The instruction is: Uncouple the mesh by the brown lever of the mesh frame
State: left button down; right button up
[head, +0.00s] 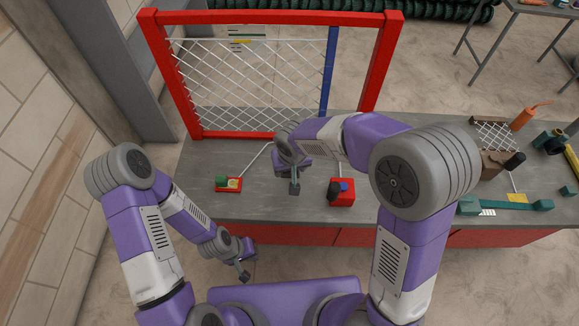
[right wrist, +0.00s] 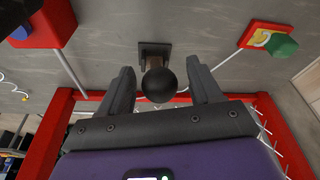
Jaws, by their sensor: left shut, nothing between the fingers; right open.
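The mesh frame (head: 270,17) is red and stands upright at the back of the bench, with a white wire mesh (head: 255,85) and a blue upright bar (head: 328,70) inside it. The brown lever (right wrist: 156,63) with a round black knob shows in the right wrist view, on a small dark base. My right gripper (right wrist: 160,68) is open, with one finger on each side of the lever and gaps between. My left gripper (head: 243,270) is shut and empty, low in front of the bench.
A red box with a green knob (head: 221,181) is left on the grey bench (head: 255,207); a red box with a blue button (head: 344,187) is right of my right gripper. Pale cables run from both boxes. Tools and an orange bottle (head: 524,118) lie at the far right.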

pick_arm(q)
notch_tip(320, 180, up, 2)
jog(key=shift+r+p, duration=0.15)
jog(key=shift+p, duration=0.95)
pick_arm(e)
jog(key=v, duration=0.7)
jog(key=shift+r, duration=0.2)
jog(key=shift+s, duration=0.15)
